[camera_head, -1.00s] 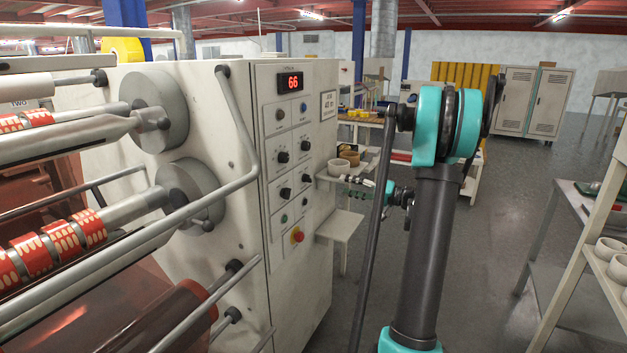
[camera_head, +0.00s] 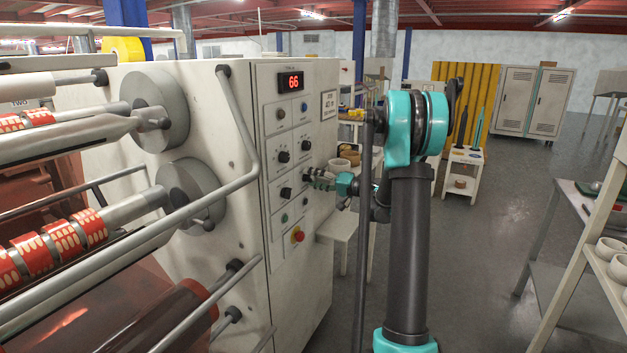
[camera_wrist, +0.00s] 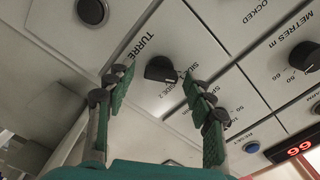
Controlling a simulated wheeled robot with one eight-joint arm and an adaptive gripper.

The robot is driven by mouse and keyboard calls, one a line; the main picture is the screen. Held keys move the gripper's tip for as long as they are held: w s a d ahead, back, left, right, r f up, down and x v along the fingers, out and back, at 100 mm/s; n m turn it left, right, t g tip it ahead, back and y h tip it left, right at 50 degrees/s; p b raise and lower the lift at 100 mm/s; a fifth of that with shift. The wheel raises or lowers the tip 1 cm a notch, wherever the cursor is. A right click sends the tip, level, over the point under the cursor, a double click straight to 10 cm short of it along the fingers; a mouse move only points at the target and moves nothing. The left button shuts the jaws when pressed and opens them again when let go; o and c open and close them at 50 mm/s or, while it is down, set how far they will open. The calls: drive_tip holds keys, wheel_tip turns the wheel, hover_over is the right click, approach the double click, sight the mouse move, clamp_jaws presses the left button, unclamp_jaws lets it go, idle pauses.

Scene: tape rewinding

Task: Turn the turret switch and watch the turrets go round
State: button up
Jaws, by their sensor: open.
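The turret switch (camera_wrist: 159,69) is a black knob on the pale control panel, beside printing that begins "TURRE" and a "SIDE 2" mark. In the wrist view it sits between the fingertips of my open gripper (camera_wrist: 157,77), with green-padded fingers on both sides. I cannot tell whether either finger touches it. In the head view my gripper (camera_head: 318,179) is close to the panel's right side, and its fingers hide the knob there. The turrets (camera_head: 155,104) are grey discs with rollers on the machine at left.
The panel's red display (camera_head: 291,82) reads 66. Other black knobs (camera_head: 286,193) and a red stop button (camera_head: 298,236) sit near my gripper. A bent metal rail (camera_head: 240,130) runs left of the panel.

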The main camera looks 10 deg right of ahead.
drive_tip(key=c, duration=1.1)
